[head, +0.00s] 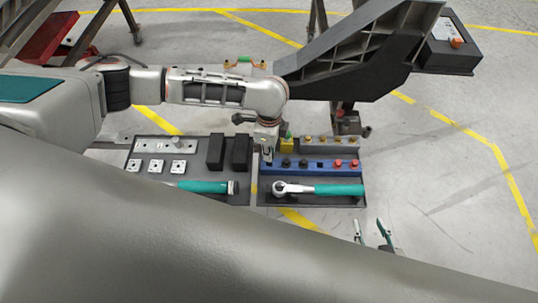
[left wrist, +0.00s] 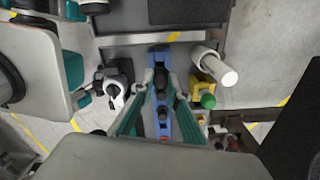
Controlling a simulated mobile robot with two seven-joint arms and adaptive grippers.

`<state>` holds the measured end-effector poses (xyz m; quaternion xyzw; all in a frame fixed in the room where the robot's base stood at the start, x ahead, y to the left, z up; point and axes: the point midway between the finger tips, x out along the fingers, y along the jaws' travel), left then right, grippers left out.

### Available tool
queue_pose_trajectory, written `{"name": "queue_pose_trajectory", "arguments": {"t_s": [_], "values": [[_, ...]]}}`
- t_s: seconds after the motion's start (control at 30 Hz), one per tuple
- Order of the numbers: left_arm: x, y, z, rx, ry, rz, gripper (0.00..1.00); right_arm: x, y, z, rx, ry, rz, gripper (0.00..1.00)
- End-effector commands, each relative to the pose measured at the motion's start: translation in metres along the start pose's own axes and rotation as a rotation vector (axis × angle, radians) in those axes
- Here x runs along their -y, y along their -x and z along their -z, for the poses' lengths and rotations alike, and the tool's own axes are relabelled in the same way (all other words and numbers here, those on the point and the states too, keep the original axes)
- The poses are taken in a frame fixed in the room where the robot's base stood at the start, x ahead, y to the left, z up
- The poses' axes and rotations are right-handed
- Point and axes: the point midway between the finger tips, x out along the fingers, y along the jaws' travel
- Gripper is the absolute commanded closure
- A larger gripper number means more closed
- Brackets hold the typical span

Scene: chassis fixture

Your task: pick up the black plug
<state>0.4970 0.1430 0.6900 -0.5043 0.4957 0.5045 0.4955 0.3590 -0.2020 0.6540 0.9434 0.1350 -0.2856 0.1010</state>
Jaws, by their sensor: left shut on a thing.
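A blue rack (head: 312,172) holds a row of plugs, with black plugs (head: 287,163) toward the left and red plugs (head: 346,163) at the right. My left gripper (head: 268,157) points down at the rack's left end. In the left wrist view its fingers (left wrist: 162,82) are closed around a black plug (left wrist: 161,85), above the blue rack (left wrist: 158,53). I cannot tell whether this plug is still seated in the rack. Another black plug shows just below it in that view. My right gripper (head: 373,234) is at the lower right, its fingertips apart and empty.
The right tray holds a ratchet with a teal handle (head: 335,189) in front of the rack. A yellow block (head: 287,145) stands close behind the left gripper. The left tray has black blocks (head: 215,152) and another teal-handled tool (head: 205,187). A large dark chassis beam (head: 360,50) hangs behind.

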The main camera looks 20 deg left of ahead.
Motion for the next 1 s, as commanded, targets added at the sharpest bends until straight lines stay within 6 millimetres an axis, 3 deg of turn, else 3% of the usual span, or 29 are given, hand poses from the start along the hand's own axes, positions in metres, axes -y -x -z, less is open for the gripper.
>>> {"name": "queue_pose_trajectory", "arguments": {"t_s": [0.03, 0.2, 0.5, 0.7, 1.0], "values": [[0.002, 0.018, 0.000, -0.001, -0.001, 0.005, 0.94, -0.001, 0.003, 0.007, -0.004, 0.001, -0.001, 0.60], [0.002, 0.067, 0.000, -0.002, -0.002, 0.006, 0.94, -0.004, 0.010, 0.021, -0.011, 0.001, -0.003, 0.60], [0.001, 0.132, 0.000, -0.001, -0.001, 0.003, 0.94, -0.006, 0.017, 0.035, -0.020, 0.002, -0.004, 0.60], [0.000, 0.150, -0.001, 0.000, 0.000, 0.001, 0.94, -0.006, 0.018, 0.036, -0.018, 0.002, -0.004, 0.60], [0.000, 0.154, 0.000, 0.000, 0.001, 0.000, 0.94, -0.005, 0.018, 0.032, -0.010, 0.002, -0.003, 0.60]]}}
